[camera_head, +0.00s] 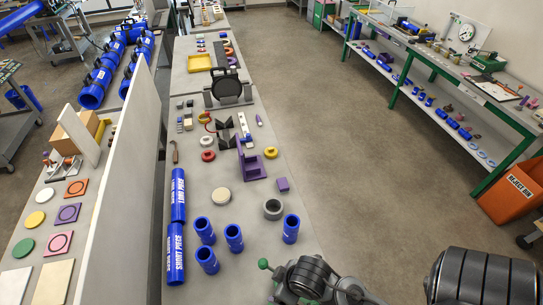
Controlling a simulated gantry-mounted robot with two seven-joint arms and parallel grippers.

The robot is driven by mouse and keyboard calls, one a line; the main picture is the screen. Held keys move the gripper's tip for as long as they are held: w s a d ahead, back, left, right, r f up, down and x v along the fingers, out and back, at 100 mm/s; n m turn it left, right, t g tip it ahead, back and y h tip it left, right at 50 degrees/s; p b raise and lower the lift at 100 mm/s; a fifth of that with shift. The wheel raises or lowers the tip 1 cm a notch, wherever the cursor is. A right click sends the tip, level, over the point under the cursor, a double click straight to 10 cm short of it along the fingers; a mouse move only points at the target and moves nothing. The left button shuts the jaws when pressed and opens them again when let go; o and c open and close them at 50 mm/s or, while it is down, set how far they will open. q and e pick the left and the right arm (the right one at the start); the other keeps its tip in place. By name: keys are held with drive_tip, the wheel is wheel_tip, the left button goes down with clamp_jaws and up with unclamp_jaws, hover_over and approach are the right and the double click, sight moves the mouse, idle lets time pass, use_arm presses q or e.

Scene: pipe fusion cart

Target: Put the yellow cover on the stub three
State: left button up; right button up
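A flat yellow disc (36,219), which may be the yellow cover, lies on the left table beside other coloured discs and square plates. Several short blue stubs stand upright at the front of the middle table: one at back left (204,230), one in the middle (234,237), one in front (207,259) and one at right (291,228). Any numbers on them are too small to read. Neither of my grippers is in view.
A tall panel (118,170) divides the left and middle tables. Two long blue pipes (177,195) and a purple bracket (250,165) lie on the middle table. Dark rounded machinery fills the lower right. An orange reject bin (512,190) stands at right; the floor between tables is clear.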

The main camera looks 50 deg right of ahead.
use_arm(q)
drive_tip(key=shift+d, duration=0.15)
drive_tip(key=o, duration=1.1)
